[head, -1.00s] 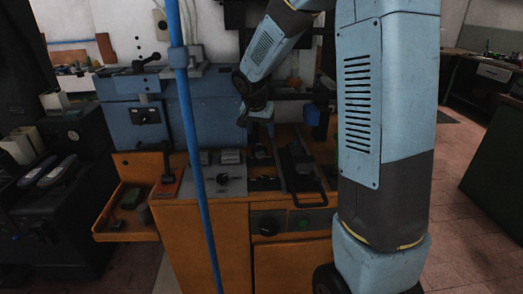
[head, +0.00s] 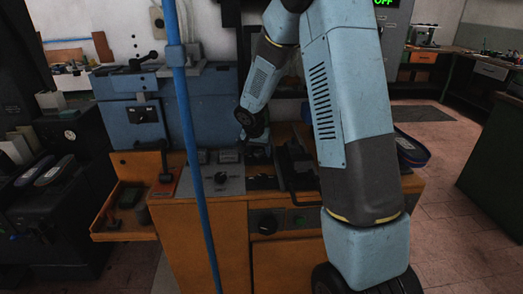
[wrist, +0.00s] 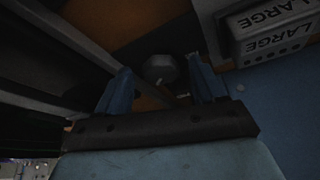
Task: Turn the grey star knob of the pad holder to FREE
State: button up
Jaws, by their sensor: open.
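In the wrist view a grey, rounded, many-sided knob (wrist: 160,68) shows between and just beyond the fingertips; it looks like the star knob. Its marks and setting cannot be read. My gripper (wrist: 160,80) is open, one blue finger on each side of the knob's line, and I see no clear contact. In the head view my gripper (head: 258,152) is low over the orange bench, behind the dark tooling. The knob and pad holder cannot be made out there, partly hidden by my wrist and the dark parts.
Blocks marked LARGE (wrist: 270,30) lie close to the right finger in the wrist view. A dark bar (wrist: 50,60) runs along the left. The head view shows a grey plate with a black knob (head: 221,177), a blue machine (head: 130,110) and a thin blue upright pole (head: 190,130).

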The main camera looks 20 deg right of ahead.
jog(key=c, duration=1.1)
jog(key=shift+o, duration=0.9)
jog(key=shift+d, duration=0.55)
jog(key=shift+a, duration=0.3)
jog(key=shift+c, duration=0.7)
jog(key=shift+s+d+f+n+y, duration=0.1)
jog(key=shift+n+y, duration=0.2)
jog(key=shift+n, duration=0.6)
jog(key=shift+s+f+n+y, duration=0.1)
jog(key=shift+n+y, duration=0.2)
jog(key=shift+n, duration=0.6)
jog(key=n+y, duration=0.2)
jog(key=n, duration=0.3)
jog(key=shift+d, duration=0.2)
jog(key=n+y, duration=0.1)
jog(key=n, duration=0.4)
jog(key=shift+w+d+y, duration=0.15)
jog(key=shift+y, duration=0.25)
jog(key=shift+w+r+n+g+y, duration=0.1)
jog(key=shift+n+g+y, duration=0.25)
jog(key=shift+n, duration=0.7)
jog(key=shift+n+g+y, duration=0.15)
jog(key=shift+n+g, duration=0.3)
jog(key=shift+n, duration=0.6)
